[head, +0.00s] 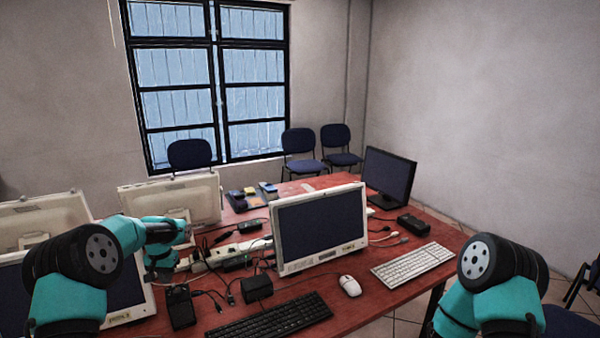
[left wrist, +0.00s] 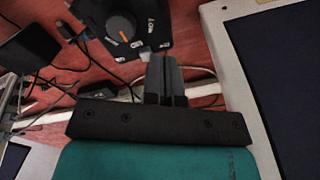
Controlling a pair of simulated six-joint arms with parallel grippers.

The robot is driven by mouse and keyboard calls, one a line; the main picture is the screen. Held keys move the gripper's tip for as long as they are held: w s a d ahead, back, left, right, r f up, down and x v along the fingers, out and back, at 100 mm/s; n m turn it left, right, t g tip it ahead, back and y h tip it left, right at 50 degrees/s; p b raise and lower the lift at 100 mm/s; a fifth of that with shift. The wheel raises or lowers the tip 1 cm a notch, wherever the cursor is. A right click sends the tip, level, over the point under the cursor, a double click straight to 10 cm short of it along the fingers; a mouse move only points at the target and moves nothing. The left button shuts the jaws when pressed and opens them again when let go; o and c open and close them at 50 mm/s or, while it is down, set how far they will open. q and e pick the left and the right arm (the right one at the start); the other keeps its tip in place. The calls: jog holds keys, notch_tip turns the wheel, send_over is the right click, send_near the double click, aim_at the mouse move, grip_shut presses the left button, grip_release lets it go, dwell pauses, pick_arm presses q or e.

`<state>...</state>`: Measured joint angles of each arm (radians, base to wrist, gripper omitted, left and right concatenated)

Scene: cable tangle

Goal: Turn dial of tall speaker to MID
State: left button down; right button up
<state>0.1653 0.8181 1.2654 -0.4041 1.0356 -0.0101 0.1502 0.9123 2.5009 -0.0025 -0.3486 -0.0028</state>
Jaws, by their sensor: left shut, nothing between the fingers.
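The tall speaker is a black box (head: 180,307) on the red table in front of my left gripper (head: 163,274). In the left wrist view its dark panel (left wrist: 157,14) is at the top. Its round grey dial (left wrist: 121,27) carries an orange pointer mark, angled to the lower right in that view. Small white labels surround the dial, too blurred to read surely. My left gripper's fingers (left wrist: 165,62) are together and empty, with tips close to the panel's edge, beside the dial and apart from it. My right arm shows at the lower right of the head view, its gripper out of view.
A second black box (head: 257,288) stands right of the speaker, among loose cables and a white power strip (head: 240,250). A white monitor (head: 318,228), a black keyboard (head: 270,318) and a mouse (head: 349,286) are further right. Another white-framed monitor (left wrist: 238,80) stands close beside the left gripper.

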aim_at(182, 284)
pick_arm(q)
jog(key=shift+f, duration=0.85)
dwell(0.8)
jog(key=shift+r, duration=0.15)
jog(key=shift+w+d, duration=0.35)
jog(key=shift+d, duration=0.3)
jog(key=shift+w+d, duration=0.3)
jog(key=shift+d, duration=0.3)
jog(key=shift+w+d, duration=0.35)
jog(key=shift+d, duration=0.3)
dwell(1.4)
jog(key=shift+r, duration=0.15)
jog(key=shift+s+a+r, duration=0.1)
jog(key=shift+r, duration=1.35)
jog(key=shift+a+r, duration=0.1)
jog(key=shift+r, duration=1.3)
